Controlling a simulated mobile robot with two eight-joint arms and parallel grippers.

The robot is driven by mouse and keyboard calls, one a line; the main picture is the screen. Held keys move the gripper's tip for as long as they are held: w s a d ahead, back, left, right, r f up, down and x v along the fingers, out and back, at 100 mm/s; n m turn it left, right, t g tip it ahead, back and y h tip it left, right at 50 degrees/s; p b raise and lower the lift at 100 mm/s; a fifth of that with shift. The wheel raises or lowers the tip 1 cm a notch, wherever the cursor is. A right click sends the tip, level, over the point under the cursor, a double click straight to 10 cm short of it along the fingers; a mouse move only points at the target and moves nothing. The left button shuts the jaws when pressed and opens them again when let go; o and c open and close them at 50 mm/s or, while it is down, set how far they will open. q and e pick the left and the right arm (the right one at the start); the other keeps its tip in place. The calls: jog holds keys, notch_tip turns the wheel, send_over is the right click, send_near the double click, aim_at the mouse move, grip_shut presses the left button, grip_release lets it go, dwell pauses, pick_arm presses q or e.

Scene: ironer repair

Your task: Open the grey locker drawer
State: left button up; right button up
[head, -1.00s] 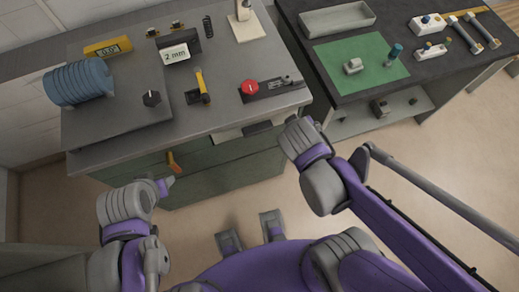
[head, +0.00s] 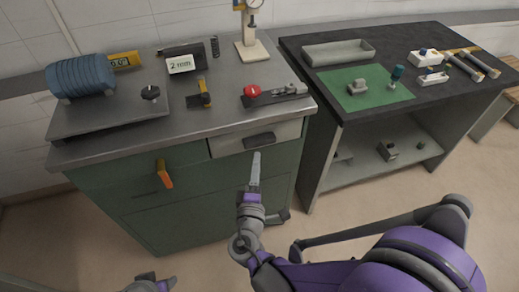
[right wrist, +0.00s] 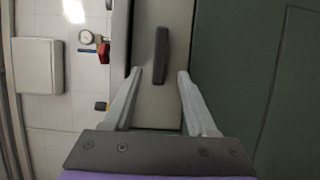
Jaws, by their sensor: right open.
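The grey locker drawer (head: 282,133) is a pale grey front at the top right of the green cabinet, below the worktop. It looks shut. Its dark bar handle (head: 259,140) shows in the middle of the front. My right gripper (head: 255,156) points up at it from just below. In the right wrist view the open fingers of the gripper (right wrist: 158,74) lie either side of the handle (right wrist: 160,50), with gaps on both sides; I cannot tell how deep they reach. My left gripper (head: 152,284) is cut off at the bottom edge; its jaws are unclear.
The green cabinet (head: 130,215) also has an orange handle (head: 164,175) on its left. The worktop (head: 130,140) above carries a red-knobbed device (head: 252,91) near its right front edge. A dark bench (head: 440,100) with an open shelf stands to the right. The floor in front is clear.

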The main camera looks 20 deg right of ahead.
aim_at(260, 145)
jog(key=x, duration=0.8)
grip_shut()
jog(key=shift+d, duration=0.1)
dwell(1.2)
